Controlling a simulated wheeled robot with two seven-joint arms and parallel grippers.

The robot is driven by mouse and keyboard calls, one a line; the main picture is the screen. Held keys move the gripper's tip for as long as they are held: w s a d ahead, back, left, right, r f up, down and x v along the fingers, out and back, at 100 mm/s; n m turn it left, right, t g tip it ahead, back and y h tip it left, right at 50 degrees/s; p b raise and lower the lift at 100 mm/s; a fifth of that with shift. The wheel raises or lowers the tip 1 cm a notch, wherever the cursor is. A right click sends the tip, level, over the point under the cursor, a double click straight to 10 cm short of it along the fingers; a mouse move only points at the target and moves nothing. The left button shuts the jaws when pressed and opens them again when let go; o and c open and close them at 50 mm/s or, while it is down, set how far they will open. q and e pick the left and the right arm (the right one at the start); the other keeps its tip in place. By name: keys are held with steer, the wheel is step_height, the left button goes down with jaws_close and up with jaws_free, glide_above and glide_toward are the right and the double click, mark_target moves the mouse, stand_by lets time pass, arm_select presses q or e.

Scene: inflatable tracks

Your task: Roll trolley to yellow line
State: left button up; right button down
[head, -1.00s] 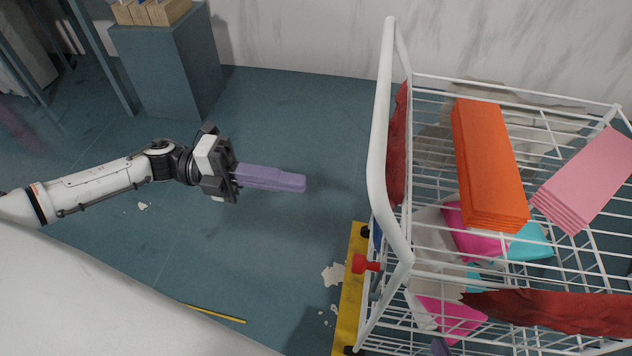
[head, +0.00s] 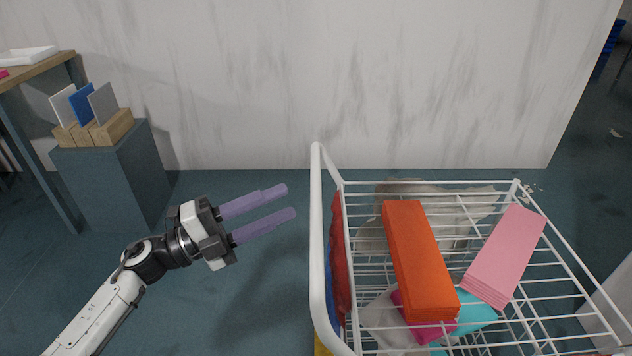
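The trolley (head: 431,186) is a white wire cage on the right in the head view, with a thick white push handle (head: 316,230) along its left side. It carries an orange folded stack (head: 420,262), a pink folded stack (head: 506,256) and softer grey, magenta and teal pieces. My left gripper (head: 291,202) is open and empty, its two purple fingers apart and pointing at the handle, just short of it. My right gripper is out of view. No yellow floor line is clearly seen; a small yellow patch (head: 321,344) shows at the trolley's lower left.
A pale marbled wall (head: 300,80) stands close behind the trolley. A dark block (head: 115,185) with a wooden holder of panels (head: 95,128) stands at left, beside a wood-topped table (head: 36,68). Floor between block and trolley is clear.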

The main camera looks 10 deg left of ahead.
mark_target(316, 189)
arm_select(q)
steer(key=x, duration=0.8)
steer(key=shift+d, duration=0.15)
jaws_close()
